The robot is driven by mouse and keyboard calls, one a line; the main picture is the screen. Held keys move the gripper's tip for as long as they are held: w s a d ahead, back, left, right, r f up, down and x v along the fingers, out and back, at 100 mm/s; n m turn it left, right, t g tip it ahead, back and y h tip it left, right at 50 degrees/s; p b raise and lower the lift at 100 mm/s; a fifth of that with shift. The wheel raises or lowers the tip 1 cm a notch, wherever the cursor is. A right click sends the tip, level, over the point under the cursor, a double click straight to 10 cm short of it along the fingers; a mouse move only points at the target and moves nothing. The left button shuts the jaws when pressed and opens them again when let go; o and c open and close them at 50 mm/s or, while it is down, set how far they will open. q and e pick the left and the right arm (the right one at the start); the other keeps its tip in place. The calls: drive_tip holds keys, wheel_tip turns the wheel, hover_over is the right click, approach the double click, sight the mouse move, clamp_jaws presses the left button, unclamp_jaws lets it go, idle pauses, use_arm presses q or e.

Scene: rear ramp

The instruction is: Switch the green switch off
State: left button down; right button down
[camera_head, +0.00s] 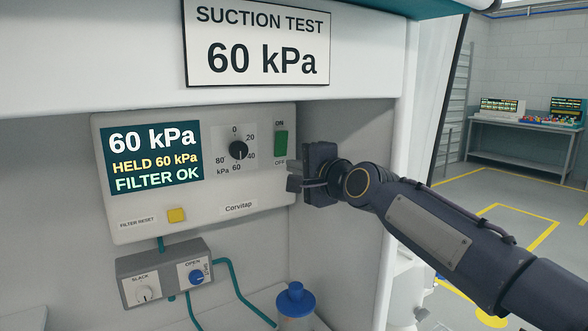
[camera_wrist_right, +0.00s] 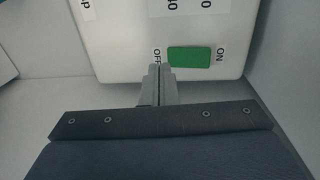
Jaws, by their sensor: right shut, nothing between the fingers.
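The green switch (camera_head: 281,144) is on the right side of a white suction unit panel (camera_head: 200,205), with ON marked above it and OFF below. In the right wrist view the green switch (camera_wrist_right: 189,57) lies just beyond the fingertips, between the OFF and ON labels. My right gripper (camera_head: 292,176) is shut and empty, with its fingertips (camera_wrist_right: 159,72) close to the OFF end of the switch. I cannot tell whether they touch the panel. My left gripper is not in view.
The panel also has a black dial (camera_head: 238,150), a yellow filter reset button (camera_head: 176,215) and a display (camera_head: 152,157) reading 60 kPa. Below are a small valve box (camera_head: 165,278) and a blue-capped jar (camera_head: 295,300). A side wall (camera_head: 345,150) stands close to the right.

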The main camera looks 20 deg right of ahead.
drive_tip(key=s+d+f+b, duration=0.1)
drive_tip(key=s, duration=0.8)
drive_tip(key=shift+s+d+f+b, duration=0.2)
drive_tip(key=shift+f+b, duration=0.1)
drive_tip(key=shift+b, duration=0.1)
drive_tip(key=s+a+f+n+g+p, duration=0.2)
drive_tip(key=s+f+n, duration=0.3)
drive_tip(key=s+f, duration=0.3)
drive_tip(key=s+a+f+n+g+y+p, duration=0.1)
drive_tip(key=s+f+n+g, duration=0.4)
drive_tip(key=f, duration=0.5)
drive_tip(key=s+a+f+n+g+p, duration=0.3)
drive_tip(key=s+a+f+n+g, duration=0.1)
drive_tip(key=s+f, duration=0.6)
drive_tip(key=shift+s+a+n, duration=0.3)
drive_tip(key=shift+a+n, duration=0.1)
drive_tip(key=shift+a, duration=0.3)
